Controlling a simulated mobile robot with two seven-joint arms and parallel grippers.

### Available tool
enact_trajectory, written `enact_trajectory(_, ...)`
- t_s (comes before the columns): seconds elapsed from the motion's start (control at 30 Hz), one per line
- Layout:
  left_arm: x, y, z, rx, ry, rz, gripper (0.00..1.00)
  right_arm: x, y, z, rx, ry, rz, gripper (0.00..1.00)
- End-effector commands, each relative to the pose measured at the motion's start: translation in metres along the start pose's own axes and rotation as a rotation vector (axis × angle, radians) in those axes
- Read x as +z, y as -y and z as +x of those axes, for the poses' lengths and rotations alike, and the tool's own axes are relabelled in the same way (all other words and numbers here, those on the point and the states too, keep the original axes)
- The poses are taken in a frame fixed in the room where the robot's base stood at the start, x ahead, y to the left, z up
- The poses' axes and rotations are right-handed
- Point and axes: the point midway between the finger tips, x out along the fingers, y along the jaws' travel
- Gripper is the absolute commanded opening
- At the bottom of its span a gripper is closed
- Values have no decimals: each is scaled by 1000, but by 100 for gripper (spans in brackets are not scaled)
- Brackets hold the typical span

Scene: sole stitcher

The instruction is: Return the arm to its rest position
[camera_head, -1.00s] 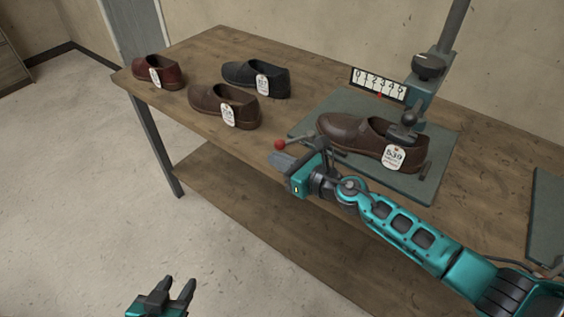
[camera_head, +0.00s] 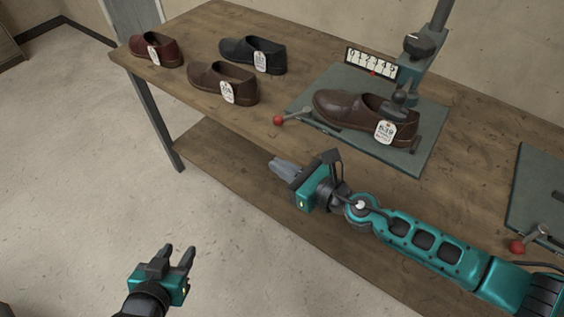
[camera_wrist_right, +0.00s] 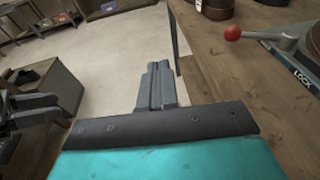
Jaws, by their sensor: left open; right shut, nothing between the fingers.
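My right arm comes in from the lower right in the head view. Its gripper (camera_head: 283,169) is shut and empty, in front of the bench's front edge and clear of the stitcher's red-knobbed lever (camera_head: 279,120). In the right wrist view the closed fingers (camera_wrist_right: 157,85) point over the pale floor beside the bench. The lever's red knob (camera_wrist_right: 232,33) shows there at the upper right. My left gripper (camera_head: 178,254) is open and empty over the floor at the lower left of the head view.
A brown shoe (camera_head: 345,108) with a tag sits on the stitcher's green plate (camera_head: 424,152), under the post with the dial (camera_head: 418,45). Several tagged shoes stand on the wooden bench (camera_head: 290,85) to the left. Another red-knobbed lever (camera_head: 517,246) is at the right.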

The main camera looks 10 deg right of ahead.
Motion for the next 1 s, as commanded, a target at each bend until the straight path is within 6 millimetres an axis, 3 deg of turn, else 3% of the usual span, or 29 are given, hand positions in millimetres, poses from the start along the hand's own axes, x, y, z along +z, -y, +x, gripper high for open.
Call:
enact_trajectory(0.33, 3, -1, -1, 1, 7, 0, 43, 0, 0, 0, -3, 2, 22, 0)
enact_trajectory(0.47, 6, -1, -2, 2, 12, -1, 43, 0, -3, -5, -41, 24, 257, 0)
enact_trajectory(0.67, 7, -2, -2, 3, 15, -2, 43, -13, 2, -32, -204, 126, 1137, 0)
enact_trajectory(0.8, 7, -2, -2, 3, 15, -2, 43, -41, 9, -65, -352, 249, 1820, 0)
enact_trajectory(1.0, 7, -2, -2, 3, 15, -1, 43, -88, 8, -121, -554, 513, 2649, 0)
